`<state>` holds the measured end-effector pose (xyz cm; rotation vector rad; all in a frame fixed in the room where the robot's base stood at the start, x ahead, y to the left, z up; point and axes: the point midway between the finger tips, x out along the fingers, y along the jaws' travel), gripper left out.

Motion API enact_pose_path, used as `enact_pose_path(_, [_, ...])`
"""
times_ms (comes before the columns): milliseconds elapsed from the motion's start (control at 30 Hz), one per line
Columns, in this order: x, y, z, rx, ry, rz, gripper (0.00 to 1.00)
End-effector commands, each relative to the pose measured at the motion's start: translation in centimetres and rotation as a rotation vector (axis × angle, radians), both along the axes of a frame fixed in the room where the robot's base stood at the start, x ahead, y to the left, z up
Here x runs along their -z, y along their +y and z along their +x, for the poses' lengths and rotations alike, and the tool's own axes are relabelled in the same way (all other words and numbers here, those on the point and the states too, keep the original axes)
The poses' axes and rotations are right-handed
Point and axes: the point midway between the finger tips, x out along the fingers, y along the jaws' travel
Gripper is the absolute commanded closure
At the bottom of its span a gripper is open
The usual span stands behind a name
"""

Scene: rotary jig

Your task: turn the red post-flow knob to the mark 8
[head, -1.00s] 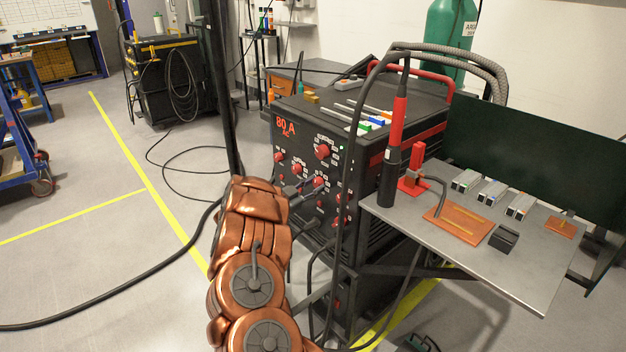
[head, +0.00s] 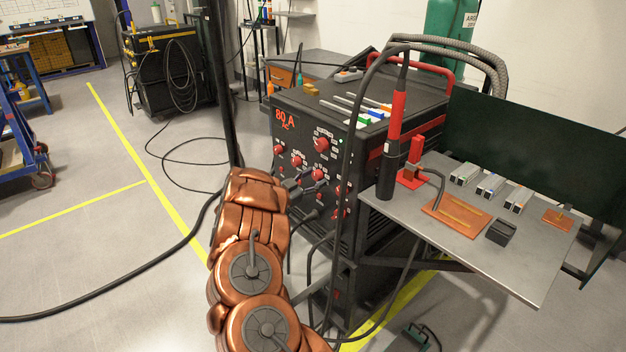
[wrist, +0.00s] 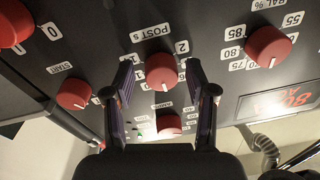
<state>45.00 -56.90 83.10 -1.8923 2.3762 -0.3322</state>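The red post-flow knob (wrist: 161,71) is on the black panel in the wrist view, under the label "POST S" with a 2 to its upper right. My gripper (wrist: 159,74) is open, one dark finger on each side of this knob, with a visible gap on both sides.
Other red knobs sit close by: one with 75 to 85 marks (wrist: 268,46), a START knob (wrist: 73,94) and an AMPS-side knob (wrist: 169,124). A display (head: 284,120) reads 80 A. A side table (head: 480,262) and torch (head: 395,130) stand to the right, with cables hanging before the panel.

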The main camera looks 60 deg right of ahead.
Motion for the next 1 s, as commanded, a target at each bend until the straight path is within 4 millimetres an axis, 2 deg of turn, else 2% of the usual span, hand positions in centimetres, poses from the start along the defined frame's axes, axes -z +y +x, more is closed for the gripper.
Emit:
enact_pose_path(300, [0.0, 0.1, 0.1, -0.002, -0.001, -0.001, 0.39])
enact_pose_path(467, [0.0, 1.2, 0.5, -0.004, -0.001, 0.001, 0.39])
enact_pose_path(800, [0.5, 7.3, 2.0, -0.007, -0.001, 0.002, 0.39])
enact_pose_path(1000, [0.7, 10.0, 2.5, -0.001, -0.001, 0.000, 0.39])
